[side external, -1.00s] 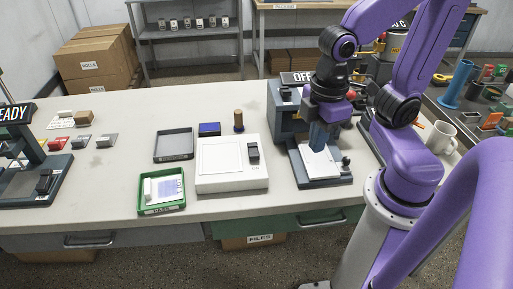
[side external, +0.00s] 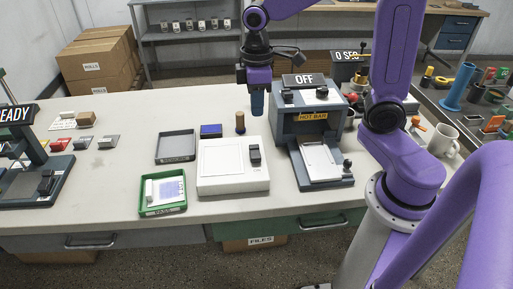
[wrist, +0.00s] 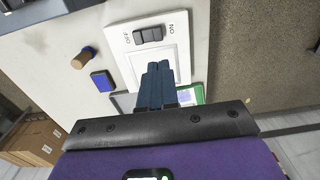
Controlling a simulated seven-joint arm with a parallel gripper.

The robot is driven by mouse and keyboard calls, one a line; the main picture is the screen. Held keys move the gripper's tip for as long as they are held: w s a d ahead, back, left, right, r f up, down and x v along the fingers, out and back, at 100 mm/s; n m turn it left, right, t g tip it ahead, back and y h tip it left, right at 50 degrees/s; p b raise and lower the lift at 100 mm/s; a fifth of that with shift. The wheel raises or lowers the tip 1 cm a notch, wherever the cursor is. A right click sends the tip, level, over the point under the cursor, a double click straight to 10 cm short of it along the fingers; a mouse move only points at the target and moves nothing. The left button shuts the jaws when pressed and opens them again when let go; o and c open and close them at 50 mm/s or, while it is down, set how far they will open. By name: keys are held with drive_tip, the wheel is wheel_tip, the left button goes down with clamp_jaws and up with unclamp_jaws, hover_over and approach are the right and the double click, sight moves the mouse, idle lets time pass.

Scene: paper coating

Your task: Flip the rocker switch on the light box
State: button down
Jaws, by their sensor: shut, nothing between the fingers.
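The light box (side external: 222,182) is a white flat box with a pale panel near the middle of the table. Its dark rocker switch (side external: 254,156) is at the panel's right side. In the wrist view the switch (wrist: 149,35) lies between the labels OFF and ON on the light box (wrist: 118,40); I cannot tell which side is pressed. My gripper (side external: 257,112) is shut and empty, pointing down above the table behind the switch and apart from it. In the wrist view its blue fingertips (wrist: 159,67) overlap the panel.
The hot bar machine (side external: 292,127) with an OFF sign stands close on the right. A wooden-handled stamp (side external: 240,122) and blue pad (side external: 211,130) are behind the box. A grey tray (side external: 175,146) and green tray (side external: 163,209) are to its left.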

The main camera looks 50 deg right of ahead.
sight(257, 157)
drive_tip(key=shift+w, duration=0.15)
wheel_tip(257, 157, down, 13)
drive_tip(key=shift+f, duration=0.55)
idle(0.4)
drive_tip(key=shift+f, duration=0.25)
idle(0.3)
drive_tip(key=shift+r, duration=0.1)
